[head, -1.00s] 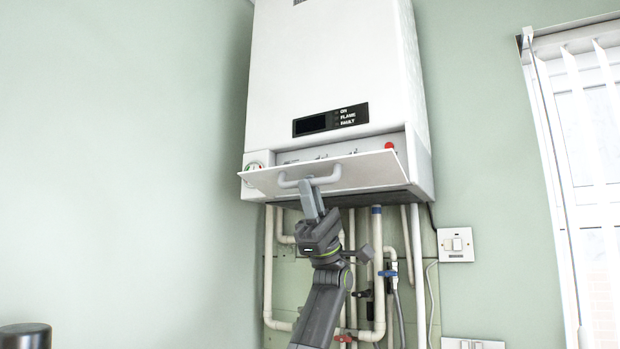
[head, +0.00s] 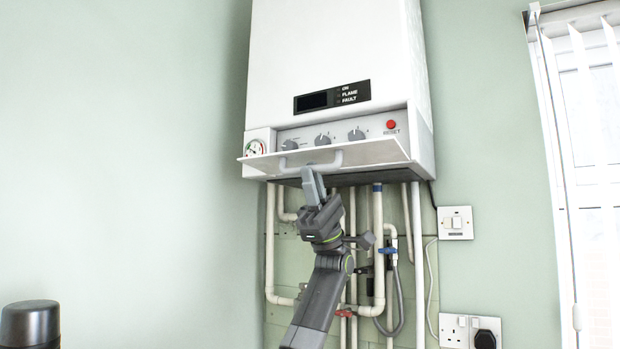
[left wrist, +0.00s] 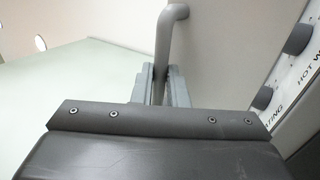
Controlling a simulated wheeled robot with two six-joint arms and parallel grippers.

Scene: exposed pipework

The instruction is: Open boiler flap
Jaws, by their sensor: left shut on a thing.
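The white boiler (head: 335,55) hangs on the wall in the head view. Its flap (head: 375,153) is hinged at the bottom and tilted far down and outward, so the control panel (head: 340,134) behind it shows. My left gripper (head: 311,172) is shut on the white bar handle (head: 335,160) on the flap's outer face. In the left wrist view the grey fingers (left wrist: 160,84) close around the handle (left wrist: 165,45). My right gripper is not in view.
Pipes (head: 378,230) with a blue valve and a red valve run below the boiler. A switch (head: 456,223) and sockets (head: 471,330) are on the wall to the right. A window with blinds (head: 590,150) is at far right. Wall space on the left is clear.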

